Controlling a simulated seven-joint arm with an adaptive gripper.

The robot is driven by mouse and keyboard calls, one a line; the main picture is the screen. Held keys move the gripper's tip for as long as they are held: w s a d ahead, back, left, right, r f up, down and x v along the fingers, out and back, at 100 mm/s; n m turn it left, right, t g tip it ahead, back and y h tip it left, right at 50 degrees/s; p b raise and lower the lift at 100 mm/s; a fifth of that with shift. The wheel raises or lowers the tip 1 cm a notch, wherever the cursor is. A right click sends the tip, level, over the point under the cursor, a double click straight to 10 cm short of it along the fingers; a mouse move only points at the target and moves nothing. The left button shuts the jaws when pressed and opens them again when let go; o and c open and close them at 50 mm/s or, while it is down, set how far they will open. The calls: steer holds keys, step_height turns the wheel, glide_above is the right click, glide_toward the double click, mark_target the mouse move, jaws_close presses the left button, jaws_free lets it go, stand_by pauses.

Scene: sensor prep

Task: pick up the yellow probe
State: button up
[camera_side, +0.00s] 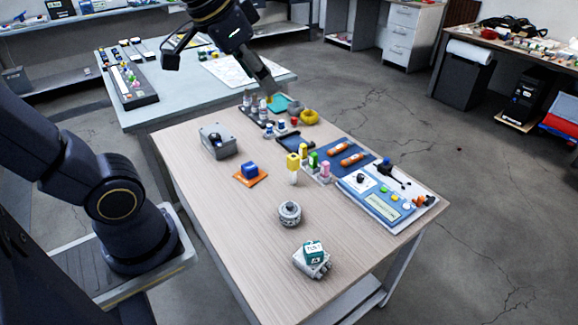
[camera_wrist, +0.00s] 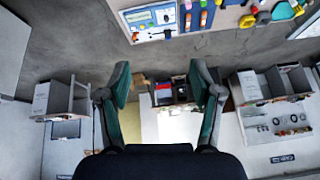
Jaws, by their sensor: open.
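The yellow probe (camera_side: 293,161) stands upright near the middle of the wooden table in the side view, with a pale lower part. It is beside a green piece (camera_side: 313,160) and a pink piece (camera_side: 325,169) at a small white rack (camera_side: 315,176); I cannot tell if it sits in the rack. My gripper (camera_side: 268,90) is over the far end of the table, beyond the probe and apart from it. In the wrist view my gripper (camera_wrist: 160,75) is open with nothing between its fingers. I cannot make out the probe for sure there.
Around the probe are a blue mat with orange tools (camera_side: 340,153), a control panel (camera_side: 385,196), a blue block on an orange plate (camera_side: 250,172) and a grey box (camera_side: 217,141). A round metal part (camera_side: 290,213) and a teal-topped box (camera_side: 312,258) stand nearer. The table's left front is bare.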

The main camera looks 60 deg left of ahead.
steer(key=w+a+g, duration=0.1)
steer(key=w+a, duration=0.2)
steer(key=w, duration=0.5)
steer(key=n+g, duration=0.2)
steer(key=g, duration=0.3)
glide_above(293, 156)
step_height(293, 156, down, 24)
steer(key=f, duration=0.9)
steer(key=shift+s+d+f, duration=0.1)
steer(key=shift+d+f, duration=0.1)
steer(key=shift+f, duration=0.15)
step_height(293, 156, down, 6)
steer(key=shift+a+r, duration=0.1)
